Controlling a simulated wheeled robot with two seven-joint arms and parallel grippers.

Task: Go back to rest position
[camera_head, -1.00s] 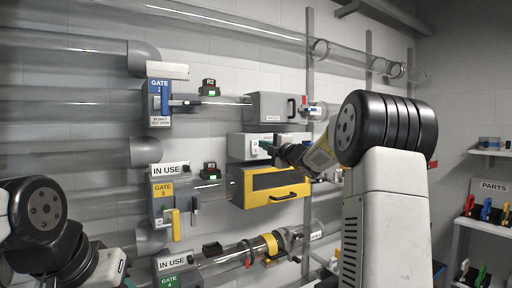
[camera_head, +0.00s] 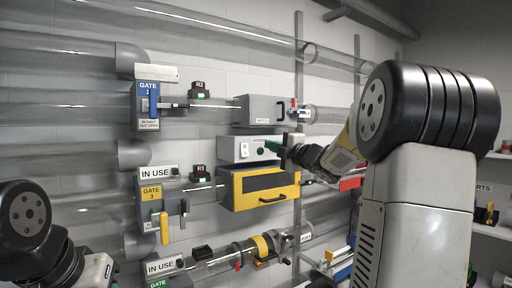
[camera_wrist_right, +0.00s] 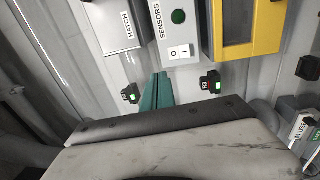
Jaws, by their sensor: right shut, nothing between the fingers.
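My right gripper (camera_head: 276,148) has green fingers and is shut with nothing in it. It is in front of the right end of a light grey box (camera_head: 232,149) with a white rocker switch. In the right wrist view the shut green fingers (camera_wrist_right: 156,92) point toward this box, labelled SENSORS (camera_wrist_right: 176,32), which has a round green button (camera_wrist_right: 178,17). The fingers appear apart from the box there. Of my left arm only dark joints and a pale link show at the lower left; its gripper is out of view.
A grey hatch box (camera_head: 259,111) is above the sensors box and a yellow-framed box (camera_head: 258,187) below it. Gate 2 (camera_head: 146,106) and gate 3 (camera_head: 152,204) are at the left. Clear tubes run along the wall. Shelves with parts (camera_head: 490,216) stand at the right.

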